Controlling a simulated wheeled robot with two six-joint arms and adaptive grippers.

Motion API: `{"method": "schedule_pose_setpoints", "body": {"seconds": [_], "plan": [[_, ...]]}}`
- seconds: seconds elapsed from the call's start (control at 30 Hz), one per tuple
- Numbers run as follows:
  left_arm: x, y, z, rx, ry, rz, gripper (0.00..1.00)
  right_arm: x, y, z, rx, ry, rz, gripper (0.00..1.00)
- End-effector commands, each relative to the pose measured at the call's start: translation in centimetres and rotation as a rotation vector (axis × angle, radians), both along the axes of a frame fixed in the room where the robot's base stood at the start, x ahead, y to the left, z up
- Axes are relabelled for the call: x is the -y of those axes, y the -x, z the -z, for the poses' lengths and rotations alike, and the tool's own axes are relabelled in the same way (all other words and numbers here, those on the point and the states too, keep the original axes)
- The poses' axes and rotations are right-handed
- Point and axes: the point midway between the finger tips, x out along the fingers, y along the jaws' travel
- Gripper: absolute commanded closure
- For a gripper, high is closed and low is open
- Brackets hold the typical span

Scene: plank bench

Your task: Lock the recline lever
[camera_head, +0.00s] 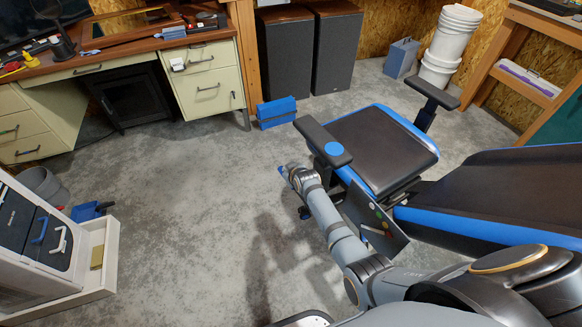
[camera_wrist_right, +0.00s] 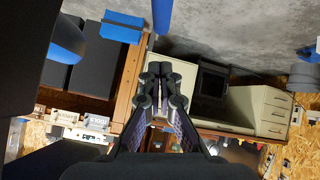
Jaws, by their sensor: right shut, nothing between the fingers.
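A black and blue chair stands right of centre in the head view, its seat (camera_head: 385,150) level and its backrest (camera_head: 500,190) leaning far back. A dark panel (camera_head: 388,240) hangs at its near side, bearing a pale lever (camera_head: 372,230) and small green and red marks. My right arm passes in front of part of the panel. My right gripper (camera_head: 290,172) is beyond the panel, below the near armrest and apart from the lever. In the right wrist view its fingers (camera_wrist_right: 161,75) are together and empty. My left gripper is not in view.
The near armrest (camera_head: 325,140) with a blue disc is just above my right gripper. A blue box (camera_head: 276,112) stands on the floor behind. The floor between is clear.

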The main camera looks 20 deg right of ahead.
Motion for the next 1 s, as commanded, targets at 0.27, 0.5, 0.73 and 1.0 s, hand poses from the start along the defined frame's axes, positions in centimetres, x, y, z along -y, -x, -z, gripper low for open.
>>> {"method": "schedule_pose_setpoints", "body": {"seconds": [0.27,0.5,0.73,1.0], "plan": [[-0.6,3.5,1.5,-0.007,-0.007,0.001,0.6,0.0,3.3,-3.4,0.0,0.0,0.0,1.0],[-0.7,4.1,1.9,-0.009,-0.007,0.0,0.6,0.0,3.8,-3.7,0.001,0.0,0.0,1.0],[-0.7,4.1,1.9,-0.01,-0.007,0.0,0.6,0.0,3.8,-3.7,0.001,0.0,0.0,1.0],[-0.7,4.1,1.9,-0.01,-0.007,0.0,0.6,0.4,4.7,-3.6,-0.018,-0.002,0.007,1.0]]}}
